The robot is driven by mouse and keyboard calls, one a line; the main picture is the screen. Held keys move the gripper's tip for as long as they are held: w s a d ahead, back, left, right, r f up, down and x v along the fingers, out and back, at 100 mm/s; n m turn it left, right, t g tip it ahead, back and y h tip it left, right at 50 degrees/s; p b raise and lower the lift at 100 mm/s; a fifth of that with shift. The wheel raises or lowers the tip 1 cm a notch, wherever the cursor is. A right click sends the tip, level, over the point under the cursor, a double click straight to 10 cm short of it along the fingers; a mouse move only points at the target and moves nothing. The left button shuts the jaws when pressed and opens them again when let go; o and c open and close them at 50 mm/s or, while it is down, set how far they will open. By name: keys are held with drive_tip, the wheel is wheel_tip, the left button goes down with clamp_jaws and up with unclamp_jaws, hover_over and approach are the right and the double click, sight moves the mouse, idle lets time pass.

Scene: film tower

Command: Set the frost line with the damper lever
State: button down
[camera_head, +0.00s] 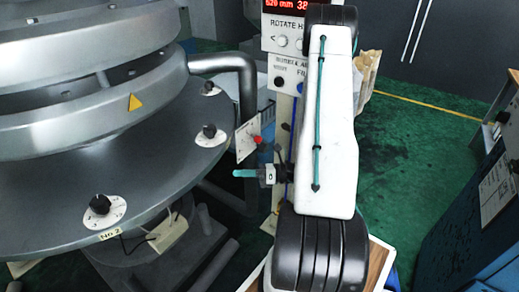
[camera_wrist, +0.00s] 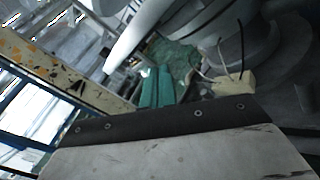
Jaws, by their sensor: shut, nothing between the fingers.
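My gripper (camera_head: 245,173) shows at the centre of the head view, with slim teal fingers pointing left, close to the rim of the big round grey plate. The fingers (camera_wrist: 157,88) also show in the wrist view, shut together and empty. A red knob (camera_head: 257,140) on a tilted pale plate (camera_head: 245,137) stands just above and behind the gripper, apart from it. I cannot tell whether it is the damper lever. No other clear lever shows. A panel with a red display (camera_head: 286,4), reading 620 mm, is partly hidden by my arm.
The round plate (camera_head: 60,195) carries several black dial knobs (camera_head: 101,204) along its rim. Silver rings (camera_head: 100,120) rise above it. A thick grey pipe (camera_head: 247,85) bends down beside it. A blue cabinet (camera_head: 470,230) stands right; green floor (camera_head: 420,150) between is clear.

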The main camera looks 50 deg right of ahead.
drive_tip(key=d+f+m+t+h, duration=0.2)
drive_tip(key=d+f+m+h, duration=0.3)
drive_tip(key=d+m+h, duration=0.25)
drive_tip(key=d+f+m+t+h, duration=0.3)
drive_tip(key=d+f+m+h, duration=0.1)
drive_tip(key=d+m+h, duration=0.4)
drive_tip(key=w+d+r, duration=0.1)
drive_tip(key=w+d, duration=0.1)
drive_tip(key=w, duration=0.2)
drive_tip(key=w+d+r+m, duration=0.1)
drive_tip(key=w+d, duration=0.1)
drive_tip(key=w, duration=0.3)
drive_tip(key=shift+d+y, duration=0.35)
drive_tip(key=shift+y, duration=0.1)
drive_tip(key=shift+w+r, duration=0.1)
